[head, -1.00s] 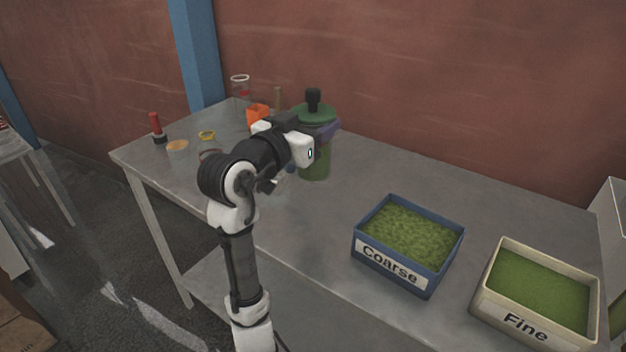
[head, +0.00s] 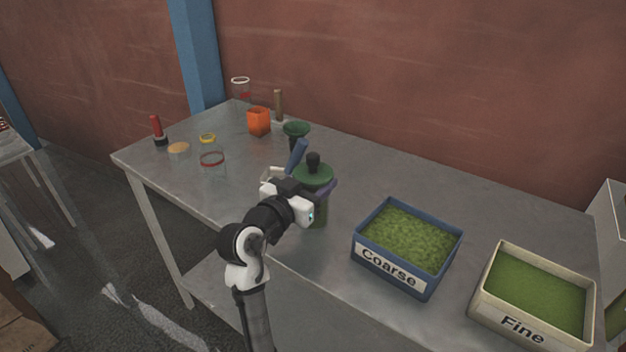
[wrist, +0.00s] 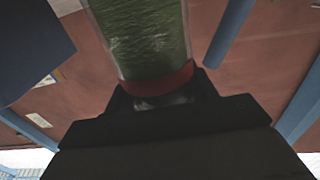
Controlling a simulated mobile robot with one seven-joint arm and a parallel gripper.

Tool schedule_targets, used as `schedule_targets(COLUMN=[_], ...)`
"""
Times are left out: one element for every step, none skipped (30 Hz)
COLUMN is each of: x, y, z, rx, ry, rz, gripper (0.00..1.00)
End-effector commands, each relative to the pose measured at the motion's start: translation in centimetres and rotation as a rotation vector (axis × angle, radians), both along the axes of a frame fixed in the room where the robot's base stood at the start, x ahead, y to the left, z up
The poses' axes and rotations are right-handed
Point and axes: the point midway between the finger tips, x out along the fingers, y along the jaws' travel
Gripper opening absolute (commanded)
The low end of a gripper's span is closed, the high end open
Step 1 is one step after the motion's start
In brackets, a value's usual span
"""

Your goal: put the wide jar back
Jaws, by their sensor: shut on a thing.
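A blue Coarse tray (head: 432,290) and a cream Fine tray (head: 590,320) stand to the right. The table's middle back is clear.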

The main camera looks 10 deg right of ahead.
Motion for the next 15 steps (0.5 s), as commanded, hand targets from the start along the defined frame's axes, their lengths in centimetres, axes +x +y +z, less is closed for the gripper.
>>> schedule_targets(x=[-0.01,-0.01,-0.01,-0.01,-0.01,-0.01,-0.02,-0.01,-0.01,-0.01,-0.01,-0.01,-0.01,-0.01,-0.01], y=[0.0,0.0,0.0,0.0,0.0,0.0,-0.01,-0.01,-0.01,-0.01,-0.01,-0.01,-0.01,-0.01,-0.01], z=[0.09,0.09,0.07,0.0,-0.11,-0.28,-0.38,-0.31,-0.24,-0.24,-0.24,-0.24,-0.24,-0.23,-0.23], rx=[-0.001,0.0,0.0,0.0,0.0,0.0,0.0,0.0,0.0,0.0,0.0,0.0,0.0,0.0,0.0], ry=[-0.002,-0.001,-0.001,-0.001,-0.001,-0.001,-0.001,0.0,0.0,0.0,0.0,0.0,0.0,0.0,0.0], rz=[0.0,0.0,0.0,0.0,0.0,0.0,0.0,0.0,0.0,0.0,0.0,0.0,0.0,0.0,0.0], gripper=[0.35,0.35,0.35,0.35,0.35,0.35,0.35,0.59,0.64,0.68,0.72,0.77,0.78,0.78,0.78])
